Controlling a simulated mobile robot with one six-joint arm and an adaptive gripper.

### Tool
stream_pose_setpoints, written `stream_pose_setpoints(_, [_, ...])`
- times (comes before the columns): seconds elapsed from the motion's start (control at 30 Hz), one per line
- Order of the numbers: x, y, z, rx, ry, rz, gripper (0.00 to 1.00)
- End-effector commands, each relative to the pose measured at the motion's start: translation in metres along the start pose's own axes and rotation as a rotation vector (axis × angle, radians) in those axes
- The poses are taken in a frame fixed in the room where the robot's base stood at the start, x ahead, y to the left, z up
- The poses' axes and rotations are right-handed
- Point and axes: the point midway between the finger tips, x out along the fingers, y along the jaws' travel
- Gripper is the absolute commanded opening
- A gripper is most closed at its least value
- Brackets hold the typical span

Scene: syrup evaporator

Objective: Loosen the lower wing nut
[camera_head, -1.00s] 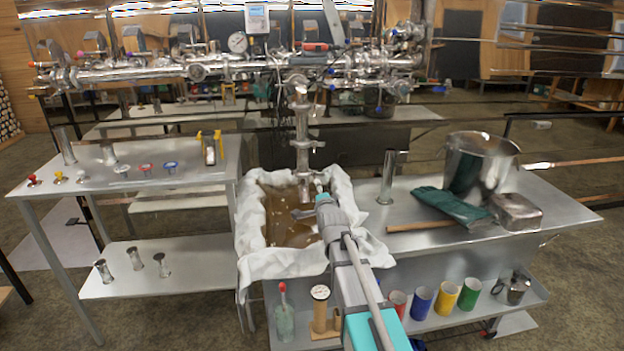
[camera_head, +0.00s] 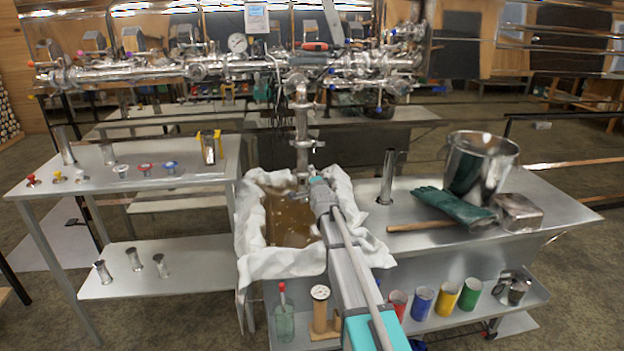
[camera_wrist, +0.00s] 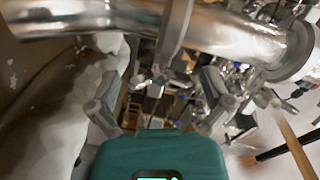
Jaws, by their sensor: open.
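The vertical steel pipe (camera_head: 302,125) hangs from the manifold over a cloth-lined basin, with clamps along it. My gripper (camera_head: 306,186) is at the pipe's lower end, above the basin. In the wrist view my gripper (camera_wrist: 160,88) is open, its two grey fingers spread left and right. The steel pipe (camera_wrist: 225,32) crosses the top of that view, with a clamp band (camera_wrist: 174,35) around it. A small metal wing nut (camera_wrist: 158,80) appears below the band, between the fingers, with no clear contact. In the head view the nut is too small to make out.
The basin's white cloth (camera_head: 345,205) drapes over its rim around brown liquid (camera_head: 288,220). A short upright tube (camera_head: 387,178), green gloves (camera_head: 455,205) and a steel pot (camera_head: 478,165) stand or lie on the right bench. The left table (camera_head: 195,180) holds small fittings.

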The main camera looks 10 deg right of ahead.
Motion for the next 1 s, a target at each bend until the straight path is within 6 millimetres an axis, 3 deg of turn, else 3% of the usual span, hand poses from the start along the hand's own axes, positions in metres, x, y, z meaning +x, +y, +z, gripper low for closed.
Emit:
stream_pose_setpoints(0.3, [0.0009, -0.0001, 0.0001, 0.0, 0.0, 0.0, 1.0])
stream_pose_setpoints(0.7, [0.0009, 0.0, 0.0, 0.0, 0.0, 0.0, 0.26])
stream_pose_setpoints(1.0, [0.001, -0.0015, -0.0002, -0.079, 0.0, 0.019, 0.24])
